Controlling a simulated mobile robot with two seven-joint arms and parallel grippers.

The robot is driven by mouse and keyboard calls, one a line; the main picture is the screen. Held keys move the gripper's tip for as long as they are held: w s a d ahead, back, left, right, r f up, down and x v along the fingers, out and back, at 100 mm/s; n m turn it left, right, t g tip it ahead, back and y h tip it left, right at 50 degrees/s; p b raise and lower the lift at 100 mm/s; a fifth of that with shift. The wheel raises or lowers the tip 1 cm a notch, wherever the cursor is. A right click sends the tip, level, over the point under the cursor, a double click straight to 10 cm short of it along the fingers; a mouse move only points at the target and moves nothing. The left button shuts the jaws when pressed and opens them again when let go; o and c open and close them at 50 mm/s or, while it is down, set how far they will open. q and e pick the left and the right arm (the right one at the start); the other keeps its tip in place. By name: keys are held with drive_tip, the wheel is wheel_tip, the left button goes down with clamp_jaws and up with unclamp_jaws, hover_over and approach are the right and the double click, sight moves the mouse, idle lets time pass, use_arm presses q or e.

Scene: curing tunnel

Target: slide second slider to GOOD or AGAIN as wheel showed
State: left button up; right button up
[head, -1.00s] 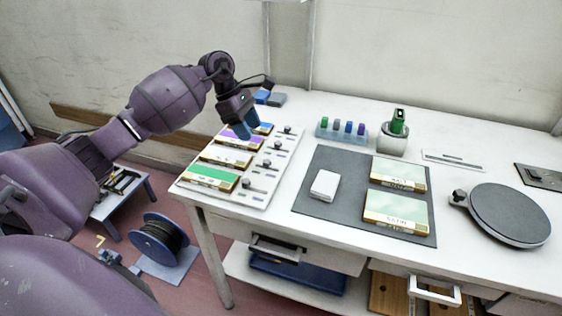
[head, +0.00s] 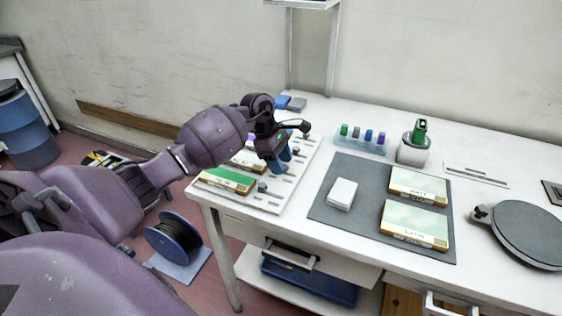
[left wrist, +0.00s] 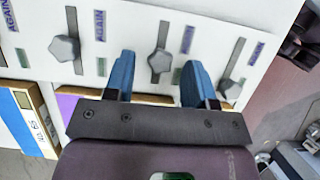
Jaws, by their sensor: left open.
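A white slider board (head: 270,206) lies at the left end of the table, with grey knobs in slots. My left gripper (head: 284,163) is over it, pointing down and hiding some of it. In the left wrist view my open blue fingers (left wrist: 157,75) stand on either side of a grey knob (left wrist: 160,61), which sits partway along its slot; I cannot tell whether they touch it. Purple AGAIN labels (left wrist: 188,39) are at the slots' upper ends, green labels (left wrist: 102,66) at the lower; the green text is unreadable. Neighbouring knobs (left wrist: 65,48) and (left wrist: 229,88) flank it. My right gripper is out of view.
Sample boxes, one green (head: 228,180), lie along the board's left side. A grey mat (head: 325,205) holds a white block (head: 342,193) and two labelled boxes (head: 413,224). A round grey disc (head: 530,233) is at right. A marker rack (head: 360,147) stands behind.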

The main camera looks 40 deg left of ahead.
use_arm(q)
clamp_jaws()
drive_tip(key=shift+w+d, duration=0.2)
drive_tip(key=shift+d, duration=0.4)
drive_tip(key=shift+w+d, duration=0.1)
drive_tip(key=shift+d, duration=0.55)
unclamp_jaws()
drive_tip(key=shift+d, duration=0.15)
